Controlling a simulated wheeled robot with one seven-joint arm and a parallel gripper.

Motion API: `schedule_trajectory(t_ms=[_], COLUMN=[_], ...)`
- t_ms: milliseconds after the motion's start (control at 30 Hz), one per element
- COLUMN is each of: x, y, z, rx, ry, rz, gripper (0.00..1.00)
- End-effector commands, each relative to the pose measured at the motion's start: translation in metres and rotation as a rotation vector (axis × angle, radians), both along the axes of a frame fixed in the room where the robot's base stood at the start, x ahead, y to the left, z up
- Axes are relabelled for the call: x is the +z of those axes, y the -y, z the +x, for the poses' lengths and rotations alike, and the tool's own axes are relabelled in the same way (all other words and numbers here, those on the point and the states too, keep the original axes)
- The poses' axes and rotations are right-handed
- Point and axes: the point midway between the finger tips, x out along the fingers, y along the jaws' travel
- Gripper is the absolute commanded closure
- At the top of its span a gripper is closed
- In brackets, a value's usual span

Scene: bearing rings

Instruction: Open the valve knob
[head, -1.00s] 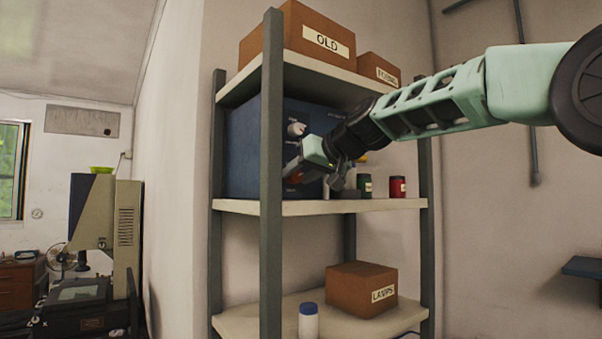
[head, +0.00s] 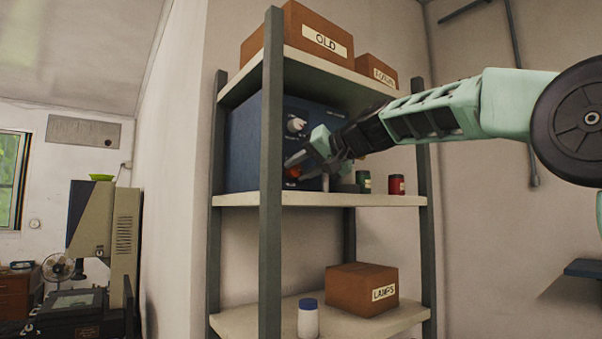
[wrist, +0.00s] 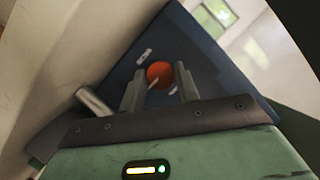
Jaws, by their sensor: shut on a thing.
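A dark blue box (head: 243,150) stands on the middle shelf. Low on its front is an orange-red round knob (head: 292,173), which I take for the valve knob. My gripper (head: 299,166) reaches in from the right and is at this knob, partly covering it. In the wrist view, the knob (wrist: 160,74) sits between my two grey fingers, which are shut on its sides. A pale pointer mark shows slanted across the knob's face. A white knob (head: 296,125) is higher on the same front, apart from my gripper.
A dark shelf post (head: 272,140) stands just in front of the box. A green can (head: 363,181) and a red can (head: 396,185) stand right of my gripper. Boxes marked OLD (head: 320,35) and LAMPS (head: 355,285) sit above and below.

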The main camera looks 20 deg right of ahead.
Motion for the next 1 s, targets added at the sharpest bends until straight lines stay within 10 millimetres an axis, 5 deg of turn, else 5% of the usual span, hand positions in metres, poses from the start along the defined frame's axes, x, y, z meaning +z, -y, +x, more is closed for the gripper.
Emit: schedule_trajectory(t_ms=[100,133,200,633,1000], x=[0.0,0.0,0.0,0.002,0.024], y=[0.0,0.0,0.0,0.007,0.049], z=[0.0,0.0,0.0,-0.009,-0.073], rx=[-0.001,-0.001,-0.001,-0.002,-0.004], ry=[0.0,0.0,0.0,0.004,0.005], rz=[-0.001,-0.001,-0.001,-0.002,-0.003], gripper=[0.91,0.63,0.47,0.47,0.47])
